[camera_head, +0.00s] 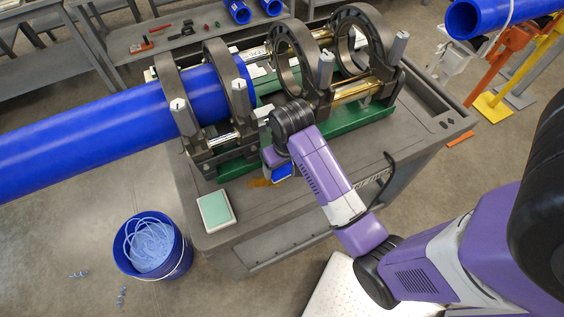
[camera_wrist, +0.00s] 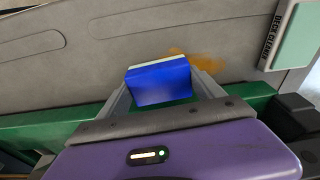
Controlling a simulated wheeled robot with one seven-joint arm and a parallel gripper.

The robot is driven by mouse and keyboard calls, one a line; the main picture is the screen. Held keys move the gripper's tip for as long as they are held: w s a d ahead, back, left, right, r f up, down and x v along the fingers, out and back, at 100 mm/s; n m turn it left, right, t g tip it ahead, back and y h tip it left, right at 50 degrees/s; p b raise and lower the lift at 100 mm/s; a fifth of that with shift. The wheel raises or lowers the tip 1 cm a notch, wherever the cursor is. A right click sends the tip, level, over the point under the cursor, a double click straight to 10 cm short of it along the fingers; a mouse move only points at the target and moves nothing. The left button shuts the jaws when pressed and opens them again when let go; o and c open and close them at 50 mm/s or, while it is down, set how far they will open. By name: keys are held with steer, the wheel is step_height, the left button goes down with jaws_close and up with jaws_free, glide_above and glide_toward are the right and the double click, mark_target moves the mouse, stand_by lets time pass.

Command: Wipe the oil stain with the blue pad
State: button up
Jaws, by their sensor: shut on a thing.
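The blue pad (camera_wrist: 160,85) is held between the two fingers of my gripper (camera_wrist: 163,92), which is shut on it. A pale layer shows along the pad's far edge. In the head view the pad (camera_head: 283,172) shows just below my wrist, over the cart's deck. The oil stain (camera_head: 260,183) is an orange-brown smear on the grey deck, just left of the pad. In the wrist view the stain (camera_wrist: 197,60) lies just beyond the pad's right corner. I cannot tell whether the pad touches the deck.
A mint-topped white block (camera_head: 216,210) lies on the deck's front left corner. The green-based clamp machine (camera_head: 225,168) with a blue pipe (camera_head: 110,125) stands behind the stain. A blue bucket (camera_head: 150,262) of shavings stands on the floor. The front deck is mostly clear.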

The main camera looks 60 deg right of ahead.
mark_target(254, 186)
steer(key=shift+f+b, duration=0.4)
steer(key=shift+f, duration=0.65)
stand_by(0.7)
steer(key=shift+a, duration=0.1)
steer(key=shift+w+a+r+p, duration=0.15)
steer(key=shift+w+a+p, duration=0.35)
steer(key=shift+a, duration=0.2)
steer(key=shift+w+a+f, duration=0.1)
steer(key=shift+w+a, duration=0.85)
steer(key=shift+a, duration=0.45)
steer(key=shift+w+a+f, duration=0.1)
steer(key=shift+w+a, duration=0.85)
steer(key=shift+a, duration=0.45)
steer(key=shift+w+a, duration=0.95)
steer(key=shift+a, duration=0.45)
steer(key=shift+s+d, duration=0.1)
steer(key=shift+s+d, duration=0.7)
steer(key=shift+d, duration=0.35)
steer(key=shift+s+d+r, duration=0.1)
steer(key=shift+s+d, duration=0.4)
steer(key=shift+d, duration=0.25)
steer(key=shift+s+d, duration=0.5)
steer(key=shift+d, duration=0.25)
steer(key=shift+s+d+r, duration=0.1)
steer(key=shift+s+d, duration=0.4)
steer(key=shift+d, duration=0.25)
